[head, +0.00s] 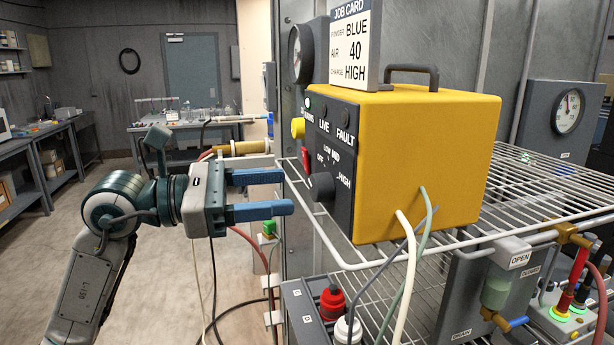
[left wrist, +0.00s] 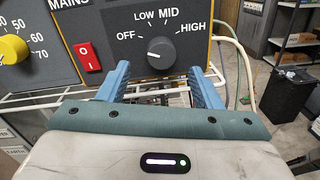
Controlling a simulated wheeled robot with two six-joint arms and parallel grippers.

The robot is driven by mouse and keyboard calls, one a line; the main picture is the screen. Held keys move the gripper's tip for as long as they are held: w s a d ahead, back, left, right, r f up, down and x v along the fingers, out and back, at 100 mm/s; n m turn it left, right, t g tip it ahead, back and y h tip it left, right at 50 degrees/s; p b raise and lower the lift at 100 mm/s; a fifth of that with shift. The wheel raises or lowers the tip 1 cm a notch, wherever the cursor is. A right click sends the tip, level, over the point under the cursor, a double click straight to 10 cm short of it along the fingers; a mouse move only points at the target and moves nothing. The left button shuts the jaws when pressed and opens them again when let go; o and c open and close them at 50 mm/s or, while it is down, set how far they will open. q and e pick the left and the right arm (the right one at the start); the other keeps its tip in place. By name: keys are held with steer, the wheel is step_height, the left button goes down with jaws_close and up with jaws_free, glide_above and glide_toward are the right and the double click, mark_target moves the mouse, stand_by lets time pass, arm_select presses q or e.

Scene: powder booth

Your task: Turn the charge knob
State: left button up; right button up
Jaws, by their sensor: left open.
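The charge knob (head: 323,187) is a dark round knob on the dark front panel of the yellow box (head: 430,150). In the left wrist view the knob (left wrist: 160,50) sits under the marks OFF, LOW, MID and HIGH. A small light mark shows on its left side, toward the OFF side; its exact setting is hard to tell. My left gripper (head: 286,192) is open and empty, its blue fingers pointing at the panel. In the left wrist view its fingertips (left wrist: 160,72) lie left and right of the knob, apparently short of it. My right gripper is not in view.
A job card (head: 353,45) on the box reads powder BLUE, air 40, charge HIGH. A red switch (left wrist: 88,56) and a yellow knob (left wrist: 14,48) are left of the charge knob. The box stands on a wire shelf (head: 530,185). Cables (head: 405,270) hang in front.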

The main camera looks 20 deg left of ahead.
mark_target(312, 188)
arm_select(q)
steer(key=shift+p+x, duration=0.8)
steer(key=shift+x, duration=0.7)
steer(key=shift+p+x, duration=0.55)
steer(key=shift+x, duration=0.75)
steer(key=c, duration=1)
